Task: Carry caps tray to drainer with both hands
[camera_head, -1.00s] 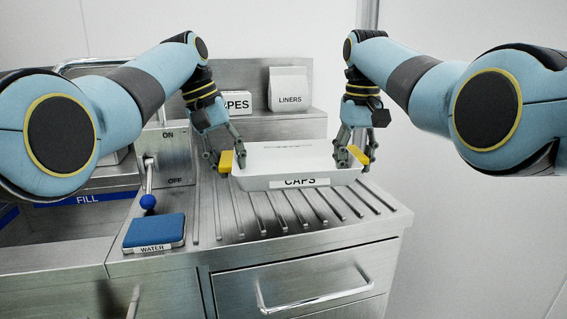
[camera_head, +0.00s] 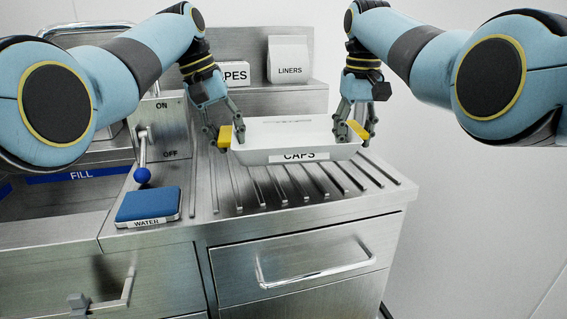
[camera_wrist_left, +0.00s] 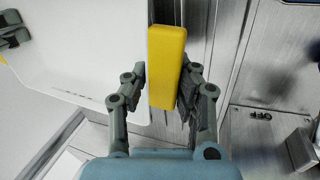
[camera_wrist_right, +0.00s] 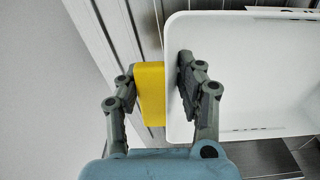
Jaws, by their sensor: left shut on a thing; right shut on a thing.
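The white caps tray (camera_head: 290,133) carries a CAPS label on its front and has a yellow handle at each end. It is level over the ribbed drainer (camera_head: 270,192); I cannot tell whether its underside touches the ribs. My left gripper (camera_head: 222,140) is shut on the left yellow handle (camera_wrist_left: 166,65), which sits between its fingers in the left wrist view. My right gripper (camera_head: 352,132) is at the right yellow handle (camera_wrist_right: 150,95); in the right wrist view one finger is outside the handle and the other inside the tray wall.
A blue WATER pad (camera_head: 149,204) and a blue-knobbed lever (camera_head: 142,174) stand left of the drainer. A basin marked FILL (camera_head: 80,175) is at far left. A LINERS box (camera_head: 288,60) and another labelled box (camera_head: 233,73) are on the back ledge. Drawers are below.

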